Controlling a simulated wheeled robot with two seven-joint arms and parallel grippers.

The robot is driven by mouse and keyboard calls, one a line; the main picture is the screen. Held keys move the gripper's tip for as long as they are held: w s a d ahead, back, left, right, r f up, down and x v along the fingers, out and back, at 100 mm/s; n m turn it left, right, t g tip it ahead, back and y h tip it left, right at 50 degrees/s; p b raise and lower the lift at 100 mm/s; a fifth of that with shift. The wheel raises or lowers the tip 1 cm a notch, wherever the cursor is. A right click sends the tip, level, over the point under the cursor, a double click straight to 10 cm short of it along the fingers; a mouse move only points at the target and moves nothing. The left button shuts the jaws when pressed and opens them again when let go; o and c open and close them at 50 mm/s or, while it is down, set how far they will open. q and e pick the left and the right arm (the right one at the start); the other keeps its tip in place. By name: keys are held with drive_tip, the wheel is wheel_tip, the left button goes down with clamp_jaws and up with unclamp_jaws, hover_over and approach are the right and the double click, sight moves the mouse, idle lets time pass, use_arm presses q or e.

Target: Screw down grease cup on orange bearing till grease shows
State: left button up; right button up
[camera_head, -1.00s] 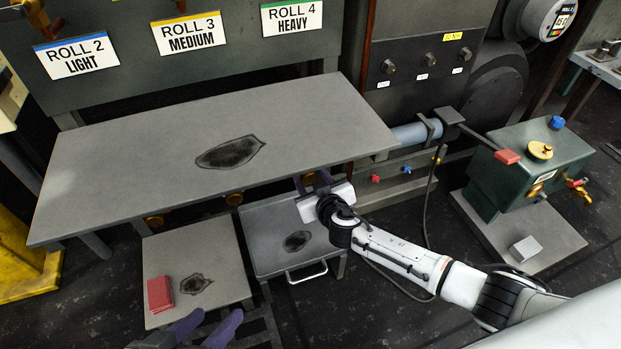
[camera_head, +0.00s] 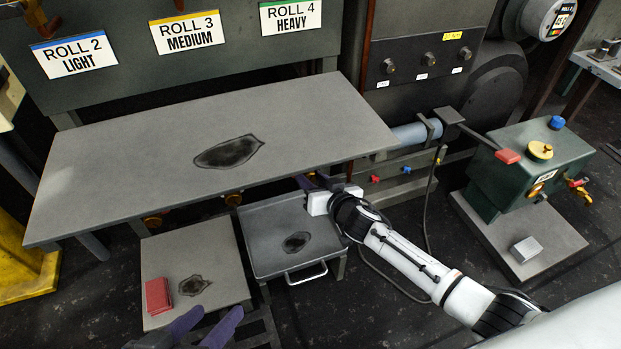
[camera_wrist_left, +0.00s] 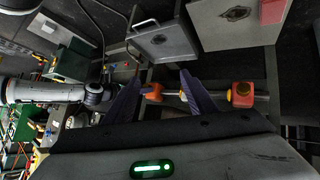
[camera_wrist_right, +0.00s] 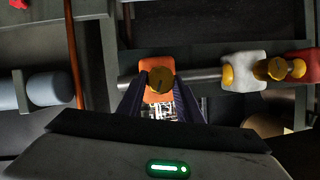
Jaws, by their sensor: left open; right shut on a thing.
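The orange bearing (camera_wrist_right: 150,66) sits on a horizontal shaft in the right wrist view, with a brass grease cup (camera_wrist_right: 160,80) on its front. My right gripper (camera_wrist_right: 165,88) is shut on this cup, one purple finger on each side. In the head view my right gripper (camera_head: 309,182) reaches under the table's front edge. The orange bearing also shows in the left wrist view (camera_wrist_left: 152,90), beside the right gripper. My left gripper (camera_head: 205,325) is open and empty at the lower left, apart from the bearings. I cannot make out grease at the orange bearing.
A white bearing (camera_wrist_right: 246,68) and a red bearing (camera_wrist_right: 303,66), with brass cups, sit farther along the shaft. The grey table (camera_head: 300,125) overhangs them. A tray with a handle (camera_head: 285,225) and a stand (camera_head: 205,245) bearing a red block (camera_head: 158,296) are below.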

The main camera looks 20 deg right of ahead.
drive_tip(key=shift+m, duration=0.5)
use_arm(q)
drive_tip(key=shift+s+a+f+g+y+p, duration=0.25)
drive_tip(key=shift+a+f+g+y+p, duration=0.1)
drive_tip(key=shift+f+p, duration=0.25)
use_arm(e)
drive_tip(key=shift+d+m+y, duration=0.15)
drive_tip(key=shift+m+y, duration=0.45)
drive_tip(key=shift+y, duration=0.1)
use_arm(q)
drive_tip(key=shift+f, duration=0.15)
use_arm(e)
drive_tip(key=o, duration=1)
drive_tip(key=shift+o, duration=0.2)
use_arm(q)
drive_tip(key=shift+a, duration=0.1)
use_arm(e)
drive_tip(key=shift+s, duration=0.1)
